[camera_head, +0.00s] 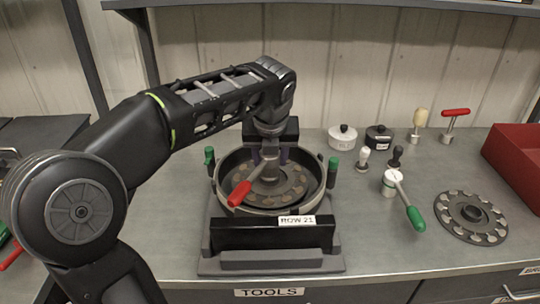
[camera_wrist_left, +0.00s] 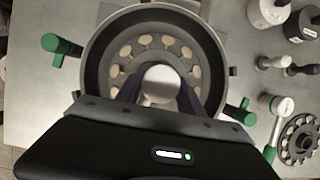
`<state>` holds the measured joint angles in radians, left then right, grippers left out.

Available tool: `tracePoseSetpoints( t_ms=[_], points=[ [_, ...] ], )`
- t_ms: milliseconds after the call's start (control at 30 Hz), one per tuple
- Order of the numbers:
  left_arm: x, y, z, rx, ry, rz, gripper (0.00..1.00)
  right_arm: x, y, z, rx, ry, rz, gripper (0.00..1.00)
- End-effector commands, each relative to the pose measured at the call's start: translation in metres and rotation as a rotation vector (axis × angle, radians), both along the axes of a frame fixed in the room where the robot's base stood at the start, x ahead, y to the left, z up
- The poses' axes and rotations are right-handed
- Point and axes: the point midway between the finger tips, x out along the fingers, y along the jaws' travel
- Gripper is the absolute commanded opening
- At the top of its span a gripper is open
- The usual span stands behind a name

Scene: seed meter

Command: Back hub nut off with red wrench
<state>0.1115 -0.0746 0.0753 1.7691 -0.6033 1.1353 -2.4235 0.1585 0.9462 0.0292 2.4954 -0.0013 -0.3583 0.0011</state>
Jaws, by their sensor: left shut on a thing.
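The red wrench has a red handle (camera_head: 240,193) that points down and left in the head view. My left gripper (camera_head: 268,160) is shut on the wrench's pale round head (camera_wrist_left: 160,82), over the middle of the seed meter. The meter is a round dark housing (camera_head: 228,163) with a seed disc (camera_head: 290,190) inside, ringed with pale round spots. The hub nut is hidden under the wrench head, so I cannot tell whether the wrench sits on it. The wrench handle is hidden in the wrist view. My right gripper is in neither view.
Green-handled clamps (camera_head: 332,170) stand beside the housing, which sits on a stand labelled ROW 21 (camera_head: 297,220). To the right are a green wrench (camera_head: 414,217), a loose disc (camera_head: 470,214), two lidded pots (camera_head: 342,137), small knobbed tools and a red bin (camera_head: 515,160).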

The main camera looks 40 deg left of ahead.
Motion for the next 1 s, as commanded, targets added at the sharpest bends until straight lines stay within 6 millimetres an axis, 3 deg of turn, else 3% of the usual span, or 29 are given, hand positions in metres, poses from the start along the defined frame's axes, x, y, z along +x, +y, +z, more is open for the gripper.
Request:
tracePoseSetpoints(
  t_ms=[300,333,600,800,1000],
  points=[
    [0.0005,0.0000,0.0002,0.001,-0.003,0.000,0.00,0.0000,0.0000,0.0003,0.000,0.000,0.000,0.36],
    [0.0005,0.0000,0.0002,0.001,-0.003,0.000,0.46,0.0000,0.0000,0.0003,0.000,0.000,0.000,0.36],
    [0.0002,-0.0001,-0.0005,0.001,-0.001,0.000,0.68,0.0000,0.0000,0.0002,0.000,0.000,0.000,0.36],
    [0.0000,-0.0001,-0.0009,0.000,0.000,0.000,0.70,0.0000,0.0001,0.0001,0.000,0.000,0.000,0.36],
    [-0.0003,-0.0001,-0.0019,0.000,0.002,-0.001,0.87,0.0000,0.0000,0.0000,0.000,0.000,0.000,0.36]
  ],
)
